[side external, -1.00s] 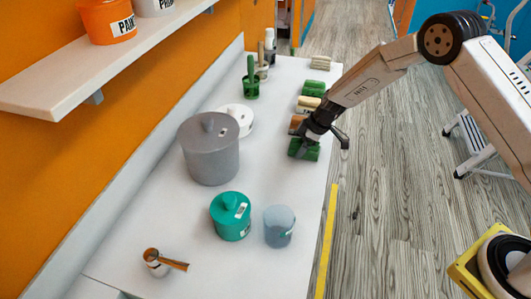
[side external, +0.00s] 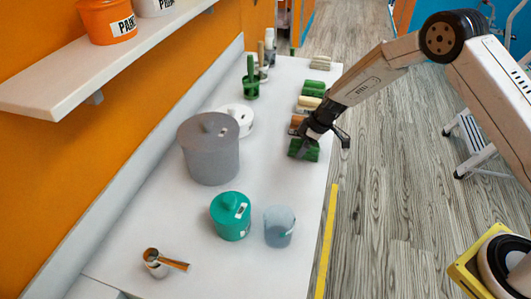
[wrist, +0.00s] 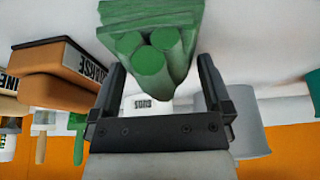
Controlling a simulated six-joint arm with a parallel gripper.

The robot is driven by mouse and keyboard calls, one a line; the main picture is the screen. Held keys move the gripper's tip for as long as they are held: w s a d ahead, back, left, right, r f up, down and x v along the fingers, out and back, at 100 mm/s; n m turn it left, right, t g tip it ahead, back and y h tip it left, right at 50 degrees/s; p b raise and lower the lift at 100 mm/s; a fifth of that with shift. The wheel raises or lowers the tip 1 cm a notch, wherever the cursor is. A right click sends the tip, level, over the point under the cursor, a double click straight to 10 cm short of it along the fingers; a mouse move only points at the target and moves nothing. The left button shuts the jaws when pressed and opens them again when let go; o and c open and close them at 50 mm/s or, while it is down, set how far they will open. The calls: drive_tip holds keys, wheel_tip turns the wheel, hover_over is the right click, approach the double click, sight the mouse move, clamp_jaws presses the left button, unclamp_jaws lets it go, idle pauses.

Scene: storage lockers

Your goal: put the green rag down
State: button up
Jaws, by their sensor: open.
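The green rag (side external: 304,152) is a rolled bundle lying on the white counter near its right edge, at the near end of a row of similar items. My gripper (side external: 322,141) is open just above it, with its fingers spread. In the wrist view the rag (wrist: 148,55) shows its rolled ends between and beyond the two open fingers of my gripper (wrist: 160,75). A gap shows beside each finger, so neither visibly presses on the rag. My gripper hides part of the rag in the side view.
The row behind holds an orange-brown block (side external: 296,124), a cream roll (side external: 308,104) and another green roll (side external: 313,88). A large grey canister (side external: 208,150), a teal pot (side external: 230,217) and a small grey-blue bucket (side external: 279,228) stand left and nearer. Counter between them is clear.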

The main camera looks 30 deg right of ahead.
drive_tip(key=v, duration=1.1)
drive_tip(key=shift+r, duration=0.25)
drive_tip(key=shift+d, duration=0.1)
drive_tip(key=shift+s, duration=0.15)
drive_tip(key=s+r+m+h, duration=0.1)
drive_tip(key=s+m, duration=0.3)
drive_tip(key=s, duration=0.8)
drive_tip(key=s+r+m+h, duration=0.2)
drive_tip(key=s+m, duration=0.3)
drive_tip(key=s, duration=0.7)
drive_tip(key=shift+s+r+g, duration=0.2)
drive_tip(key=shift+r+g, duration=0.1)
drive_tip(key=shift+r, duration=0.2)
